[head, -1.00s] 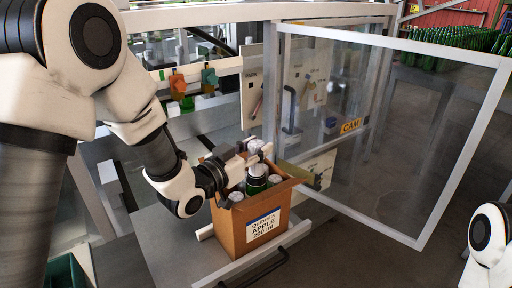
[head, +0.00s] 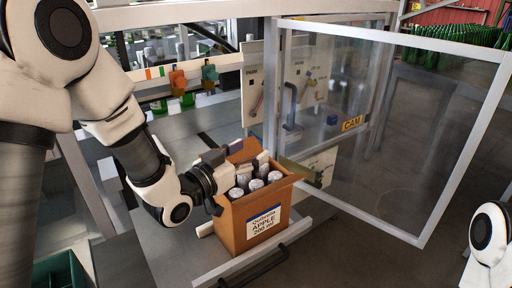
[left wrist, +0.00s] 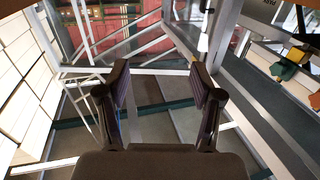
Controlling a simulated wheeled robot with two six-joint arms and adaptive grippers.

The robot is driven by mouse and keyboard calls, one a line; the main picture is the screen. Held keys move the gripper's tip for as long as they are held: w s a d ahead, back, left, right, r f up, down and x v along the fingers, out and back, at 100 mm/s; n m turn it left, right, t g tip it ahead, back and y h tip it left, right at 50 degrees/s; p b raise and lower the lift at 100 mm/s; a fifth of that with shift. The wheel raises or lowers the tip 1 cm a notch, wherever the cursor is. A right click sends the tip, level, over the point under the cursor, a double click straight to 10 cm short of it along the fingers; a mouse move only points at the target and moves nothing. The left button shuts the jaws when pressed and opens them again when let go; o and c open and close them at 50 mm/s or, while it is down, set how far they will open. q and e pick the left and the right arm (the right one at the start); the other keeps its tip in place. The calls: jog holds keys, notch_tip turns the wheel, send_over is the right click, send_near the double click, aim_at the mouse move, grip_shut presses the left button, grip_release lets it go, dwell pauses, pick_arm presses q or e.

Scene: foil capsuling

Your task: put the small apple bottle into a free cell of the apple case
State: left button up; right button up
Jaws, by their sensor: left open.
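The apple case (head: 242,238) is an open brown cardboard box with a label reading APPLE, standing on the grey bench. Several bottles with silver foil tops (head: 256,185) stand in it, only their tops showing. I cannot tell for sure which is the small apple bottle; none shows outside the case near my gripper. My right gripper is out of view.
A clear guard door (head: 390,130) in a grey frame stands open to the right of the case. Orange and teal fixtures (head: 178,80) are on the machine behind. A dark green crate (head: 62,272) is at lower left. A black handle (head: 258,268) is on the bench front.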

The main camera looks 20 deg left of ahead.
pick_arm(q)
jog(key=v, duration=0.4)
jog(key=shift+s+a+r, duration=0.1)
jog(key=shift+s+a, duration=0.1)
jog(key=shift+s, duration=0.1)
jog(key=shift+w+d, duration=0.1)
jog(key=shift+d, duration=0.05)
dwell(0.5)
